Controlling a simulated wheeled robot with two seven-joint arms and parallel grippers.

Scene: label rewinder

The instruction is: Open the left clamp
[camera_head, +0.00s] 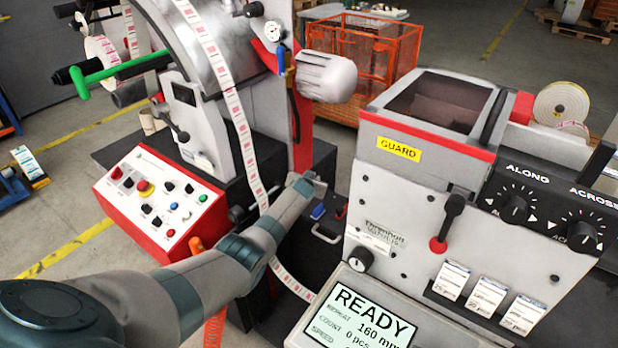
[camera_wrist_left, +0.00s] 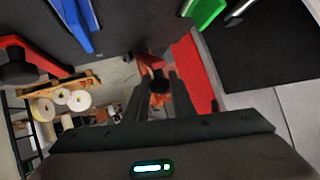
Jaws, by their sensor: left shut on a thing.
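My left arm crosses the head view from the lower left, and its end is beside a small blue piece (camera_head: 318,212) and a bent metal handle (camera_head: 325,236) on the dark base. In the left wrist view my left gripper (camera_wrist_left: 160,88) has its two dark fingers close around a small dark, round-ended part (camera_wrist_left: 158,86). I cannot tell for sure whether this is the left clamp's lever. A blue bar (camera_wrist_left: 72,22) and a green block (camera_wrist_left: 204,12) show at the top of the wrist view. My right gripper is in neither view.
A control panel (camera_head: 160,200) with buttons stands left of the arm. The screen (camera_head: 360,318) reads READY. A paper web (camera_head: 235,110) runs down behind my arm. An orange cage (camera_head: 365,50) stands behind.

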